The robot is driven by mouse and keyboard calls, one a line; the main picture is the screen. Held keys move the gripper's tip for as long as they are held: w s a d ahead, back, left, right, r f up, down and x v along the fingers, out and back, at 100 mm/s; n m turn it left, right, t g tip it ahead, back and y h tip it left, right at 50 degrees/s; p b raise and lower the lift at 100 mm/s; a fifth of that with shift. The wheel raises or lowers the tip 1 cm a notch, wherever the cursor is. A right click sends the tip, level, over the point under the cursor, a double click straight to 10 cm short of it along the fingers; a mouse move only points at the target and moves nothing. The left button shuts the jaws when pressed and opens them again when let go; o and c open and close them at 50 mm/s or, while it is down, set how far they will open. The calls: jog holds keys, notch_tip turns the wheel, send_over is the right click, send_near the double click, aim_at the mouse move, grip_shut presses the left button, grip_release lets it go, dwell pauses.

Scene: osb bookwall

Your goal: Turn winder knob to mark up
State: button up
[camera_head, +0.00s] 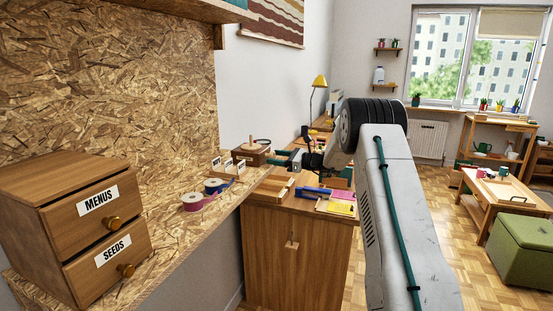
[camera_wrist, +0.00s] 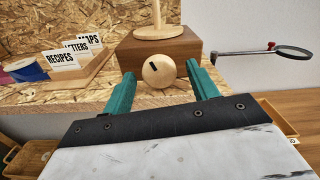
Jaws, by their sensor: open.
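The winder is a dark brown wooden box (camera_wrist: 192,46) with a pale round wooden post on top. It also shows on the shelf in the head view (camera_head: 251,157). On its front is a round pale wooden knob (camera_wrist: 163,76) with a short black mark, lying up and left of the knob's centre and tilted. My gripper (camera_wrist: 160,73) is open, with one teal finger on each side of the knob. I see gaps between the fingers and the knob. In the head view my gripper (camera_head: 283,158) is small and partly hidden, in front of the winder.
A card tray (camera_wrist: 78,72) with labelled dividers and a blue tape roll (camera_wrist: 25,70) stand left of the winder. A magnifier on an arm (camera_wrist: 293,52) sticks out at right. A drawer box (camera_head: 75,220) stands at the shelf's near left. A wooden desk (camera_head: 290,245) lies below.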

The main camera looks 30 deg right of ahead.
jog(key=shift+w+a, duration=0.15)
jog(key=shift+c, duration=0.3)
jog(key=c, duration=0.9)
jog(key=shift+n, duration=2.5)
jog(key=shift+c, duration=0.2)
jog(key=o, duration=1)
